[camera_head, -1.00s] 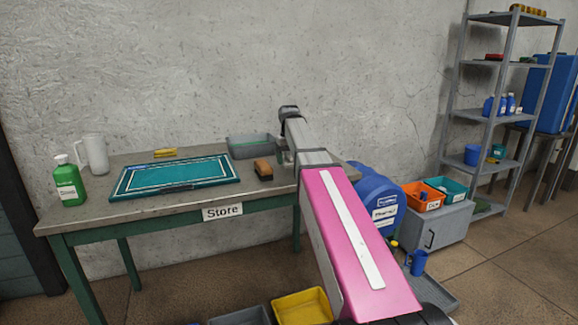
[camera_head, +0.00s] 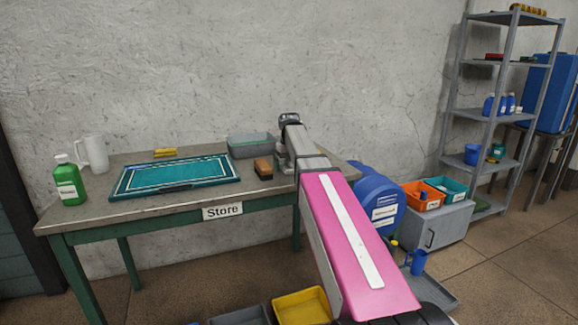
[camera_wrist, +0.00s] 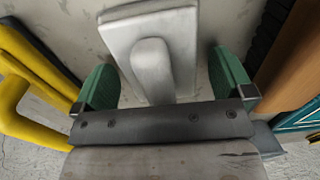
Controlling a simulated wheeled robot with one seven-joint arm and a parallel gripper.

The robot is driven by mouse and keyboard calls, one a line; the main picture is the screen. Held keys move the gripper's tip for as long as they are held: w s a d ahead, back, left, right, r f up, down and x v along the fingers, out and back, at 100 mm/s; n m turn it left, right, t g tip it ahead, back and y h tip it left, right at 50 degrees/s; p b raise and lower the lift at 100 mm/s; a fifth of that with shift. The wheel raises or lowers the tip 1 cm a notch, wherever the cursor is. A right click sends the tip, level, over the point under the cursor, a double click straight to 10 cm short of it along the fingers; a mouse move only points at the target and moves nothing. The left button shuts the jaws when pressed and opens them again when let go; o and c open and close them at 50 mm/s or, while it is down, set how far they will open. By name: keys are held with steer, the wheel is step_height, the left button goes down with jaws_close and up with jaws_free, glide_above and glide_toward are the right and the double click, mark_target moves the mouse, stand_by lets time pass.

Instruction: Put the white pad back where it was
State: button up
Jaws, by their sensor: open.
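The white pad (camera_wrist: 180,32), a pale rectangular plate with a raised rounded handle, shows in the wrist view between the green fingertips of my gripper (camera_wrist: 164,84). The fingers are open, one on each side of the handle, with gaps on both sides. The near end of the pad is hidden by the gripper body. In the head view my gripper is down at the right end of the table (camera_head: 130,205), mostly hidden by my arm; I cannot clearly make out the pad there.
A brown block (camera_head: 264,168) is close beside my gripper, with a grey bin (camera_head: 250,151) behind it. A teal-framed tray (camera_head: 128,193), yellow block (camera_head: 165,152), green bottle (camera_head: 69,184) and clear jug (camera_head: 96,153) stand further left. A blue drum (camera_head: 377,195) is to the right.

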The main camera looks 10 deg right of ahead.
mark_target(289, 159)
step_height(289, 159, up, 12)
steer(key=shift+r, duration=0.15)
stand_by(0.4)
